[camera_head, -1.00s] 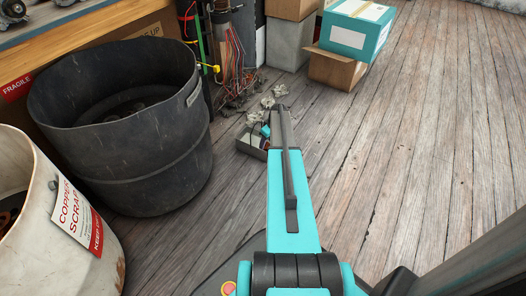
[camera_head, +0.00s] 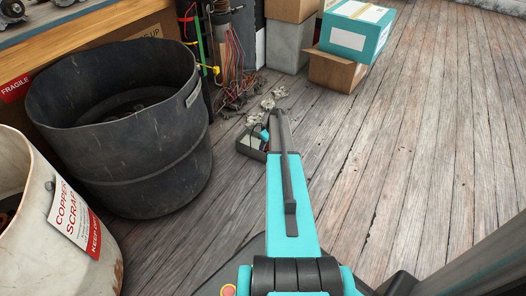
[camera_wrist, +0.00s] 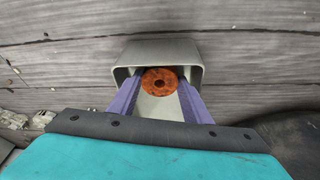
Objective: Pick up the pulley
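The pulley (camera_wrist: 152,74), a rusty orange disc with a dark centre hole, shows in the wrist view inside a pale grey open bin (camera_wrist: 192,53). My gripper (camera_wrist: 160,80) reaches into the bin. Its two purple fingers flank the pulley, one on each side, with the tips at or very near its rim. I cannot tell whether they touch it. In the head view the bin (camera_head: 250,151) stands on the floor, partly hidden behind my arm, and the pulley cannot be made out.
A large black tub (camera_head: 135,150) and a white copper scrap bin (camera_head: 30,215) stand at left. Crumpled pale scraps (camera_head: 268,103) and loose wires (camera_head: 237,85) lie beyond the grey bin. Cardboard boxes (camera_head: 337,70) stand at the back. The wooden floor (camera_head: 430,130) at right is clear.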

